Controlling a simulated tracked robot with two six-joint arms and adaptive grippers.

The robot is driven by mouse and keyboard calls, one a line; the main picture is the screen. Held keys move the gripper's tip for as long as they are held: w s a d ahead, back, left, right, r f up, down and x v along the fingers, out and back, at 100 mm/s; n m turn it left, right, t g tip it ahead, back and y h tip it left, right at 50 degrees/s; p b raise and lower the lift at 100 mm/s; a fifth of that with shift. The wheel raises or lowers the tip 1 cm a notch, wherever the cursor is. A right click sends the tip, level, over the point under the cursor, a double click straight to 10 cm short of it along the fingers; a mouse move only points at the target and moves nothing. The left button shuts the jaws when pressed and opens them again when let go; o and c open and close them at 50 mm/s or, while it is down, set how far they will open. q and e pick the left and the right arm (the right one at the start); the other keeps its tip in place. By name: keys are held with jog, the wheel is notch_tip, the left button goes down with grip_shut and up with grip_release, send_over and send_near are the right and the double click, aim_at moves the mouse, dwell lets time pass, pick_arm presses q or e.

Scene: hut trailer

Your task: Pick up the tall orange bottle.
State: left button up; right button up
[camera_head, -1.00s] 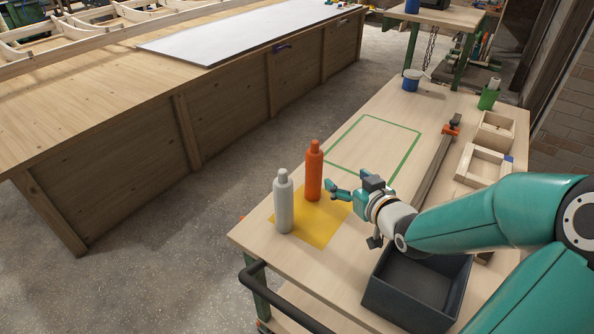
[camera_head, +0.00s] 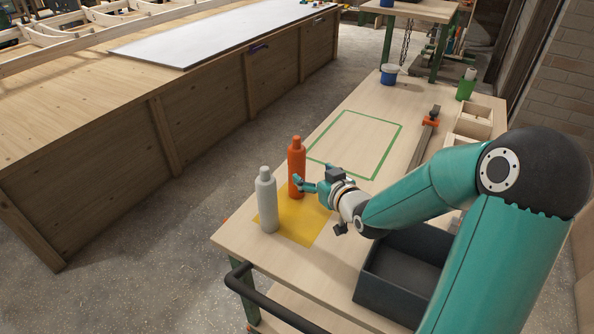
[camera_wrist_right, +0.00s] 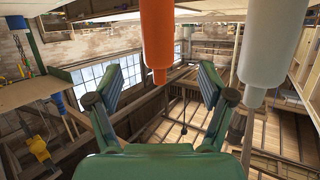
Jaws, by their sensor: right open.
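The tall orange bottle (camera_head: 296,166) stands upright on the yellow mat (camera_head: 303,230) in the head view. A grey bottle (camera_head: 266,203) stands upright to its left and nearer. My right gripper (camera_head: 300,186) comes from the right, low on the orange bottle, with its fingers at the bottle's side. In the right wrist view, the orange bottle (camera_wrist_right: 156,35) appears upside down between the open fingers of the right gripper (camera_wrist_right: 166,80). The grey bottle (camera_wrist_right: 271,45) hangs to the right, outside the fingers. I cannot tell whether a finger touches the orange bottle. My left gripper is out of view.
The wooden bench (camera_head: 340,258) carries a dark open bin (camera_head: 385,291) below my right arm. A green taped outline (camera_head: 375,176) behind the bottles encloses bare wood. A clamp (camera_head: 424,140), wooden boxes (camera_head: 473,122) and a blue-and-white tub (camera_head: 389,76) lie farther back.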

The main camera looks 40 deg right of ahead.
aim_at(301, 165)
jog(key=p+x, duration=0.1)
jog(key=x, duration=0.7)
jog(key=p+x, duration=0.1)
jog(key=x, duration=0.1)
jog(key=shift+s+d+f+p, duration=0.1)
jog(key=shift+d+f+p, duration=0.1)
jog(key=shift+f+p, duration=0.1)
jog(key=shift+w+d+f, duration=0.2)
jog(key=shift+w, duration=0.25)
jog(key=c, duration=1.5)
jog(key=shift+r, duration=0.1)
grip_shut()
